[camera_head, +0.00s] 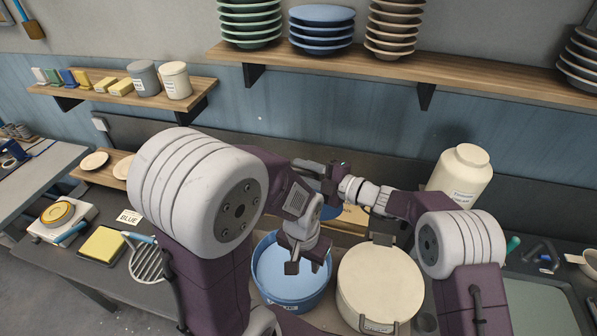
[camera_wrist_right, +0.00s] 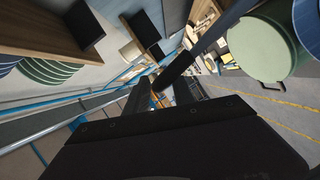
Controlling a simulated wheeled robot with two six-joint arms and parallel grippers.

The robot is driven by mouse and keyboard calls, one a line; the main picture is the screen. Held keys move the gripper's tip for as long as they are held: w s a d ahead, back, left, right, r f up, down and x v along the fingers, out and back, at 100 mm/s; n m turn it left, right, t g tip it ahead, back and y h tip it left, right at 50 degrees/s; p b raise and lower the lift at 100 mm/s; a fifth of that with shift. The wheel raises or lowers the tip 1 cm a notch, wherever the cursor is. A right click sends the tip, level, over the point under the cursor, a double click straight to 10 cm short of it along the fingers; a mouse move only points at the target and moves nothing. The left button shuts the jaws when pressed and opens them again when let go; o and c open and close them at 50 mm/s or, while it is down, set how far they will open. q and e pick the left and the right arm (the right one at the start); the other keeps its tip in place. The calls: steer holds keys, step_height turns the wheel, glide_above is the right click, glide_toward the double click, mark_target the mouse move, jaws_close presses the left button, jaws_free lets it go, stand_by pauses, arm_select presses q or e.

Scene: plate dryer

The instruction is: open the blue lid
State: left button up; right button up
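The blue round container (camera_head: 268,285) stands on the counter at centre, its top light blue inside a raised rim. I cannot tell whether that top is a lid or the inside. My left gripper (camera_head: 304,267) points down over its right part, fingers apart, nothing visible between them. Contact with the blue surface is unclear. My right gripper (camera_head: 310,170) is behind and above the container, pointing left. Its fingers show apart in the right wrist view (camera_wrist_right: 160,95), with nothing clearly held. A darker blue piece (camera_head: 322,210) is partly hidden below the right gripper.
A cream lidded container (camera_head: 375,280) stands close to the right. A large white jar (camera_head: 462,175) is behind it. A card reading BLUE (camera_head: 129,216), a yellow sponge (camera_head: 102,244) and a scale (camera_head: 62,218) lie left. Shelves with plate stacks (camera_head: 322,30) hang above.

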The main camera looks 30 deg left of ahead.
steer(key=d+b, duration=0.1)
steer(key=d, duration=0.1)
steer(key=d+b, duration=0.1)
steer(key=d, duration=0.2)
steer(key=d+b, duration=0.1)
steer(key=d, duration=0.2)
steer(key=shift+s+d+r, duration=0.1)
steer(key=shift+d+r, duration=0.05)
steer(key=shift+r, duration=0.25)
steer(key=shift+s+a+r, duration=0.1)
steer(key=shift+s+a, duration=0.05)
steer(key=shift+a, duration=0.2)
steer(key=shift+d, duration=0.1)
